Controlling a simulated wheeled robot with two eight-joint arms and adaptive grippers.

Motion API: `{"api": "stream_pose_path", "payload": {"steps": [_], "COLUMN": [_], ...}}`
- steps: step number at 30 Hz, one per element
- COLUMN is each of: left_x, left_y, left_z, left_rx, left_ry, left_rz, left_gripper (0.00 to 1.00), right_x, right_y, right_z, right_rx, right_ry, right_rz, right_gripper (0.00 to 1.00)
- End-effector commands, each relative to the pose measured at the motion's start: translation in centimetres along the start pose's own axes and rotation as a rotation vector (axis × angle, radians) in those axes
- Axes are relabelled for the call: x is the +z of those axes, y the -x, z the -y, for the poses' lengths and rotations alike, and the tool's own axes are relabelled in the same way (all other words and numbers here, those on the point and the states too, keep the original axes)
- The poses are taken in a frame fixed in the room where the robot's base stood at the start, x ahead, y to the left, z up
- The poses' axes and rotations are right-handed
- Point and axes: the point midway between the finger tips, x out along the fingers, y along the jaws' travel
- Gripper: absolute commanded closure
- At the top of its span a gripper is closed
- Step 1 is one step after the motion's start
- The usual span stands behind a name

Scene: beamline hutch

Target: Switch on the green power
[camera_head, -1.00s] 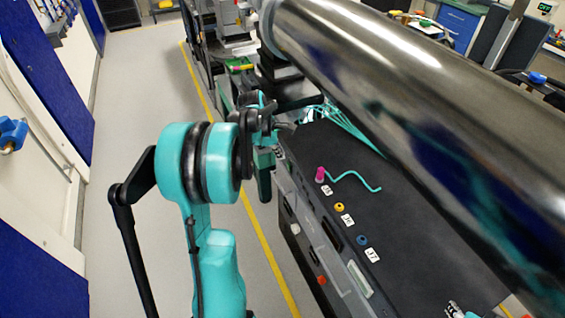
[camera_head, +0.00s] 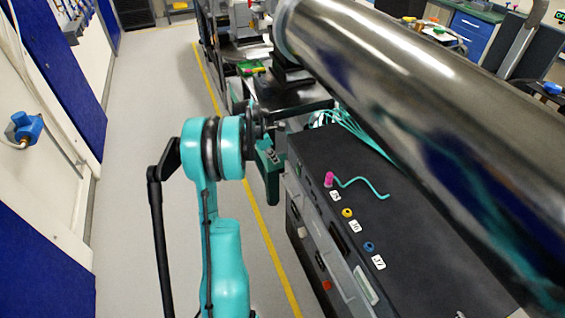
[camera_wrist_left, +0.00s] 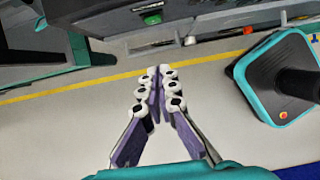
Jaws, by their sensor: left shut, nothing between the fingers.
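A green switch (camera_wrist_left: 152,20) shows on the side of a dark equipment box, at the top of the left wrist view. I cannot pick it out in the head view. My left gripper (camera_wrist_left: 161,80) is shut and empty, its fingertips together over the pale floor, below the switch in the picture and apart from it. In the head view my left gripper (camera_head: 277,130) is small and partly hidden by its own wrist, close to the left side of the box (camera_head: 400,245). My right gripper is in neither view.
A red button (camera_wrist_left: 248,30) and a small white one (camera_wrist_left: 189,41) sit on the same box side. The box top carries a pink plug (camera_head: 329,180) with a teal cable. A large metal cylinder (camera_head: 420,110) hangs above. The floor left of the yellow line is open.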

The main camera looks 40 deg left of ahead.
Motion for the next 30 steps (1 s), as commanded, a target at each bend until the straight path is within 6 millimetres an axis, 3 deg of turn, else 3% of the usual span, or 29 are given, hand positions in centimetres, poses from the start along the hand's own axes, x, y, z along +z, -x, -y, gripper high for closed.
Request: {"api": "stream_pose_path", "payload": {"steps": [13,21,30], "left_x": [-0.1,3.4,3.9], "left_y": [-9.4,-9.9,-9.9], "left_z": [0.0,0.0,0.0], "left_rx": [-0.001,0.0,0.0], "left_ry": [-0.002,-0.002,-0.001], "left_rz": [0.0,0.0,0.0], "left_gripper": [1.0,1.0,1.0], "right_x": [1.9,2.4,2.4], "right_y": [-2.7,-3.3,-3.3], "right_z": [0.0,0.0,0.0], "right_rx": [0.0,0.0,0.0], "right_ry": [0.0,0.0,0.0], "right_rz": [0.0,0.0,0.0], "right_gripper": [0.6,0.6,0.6]}}
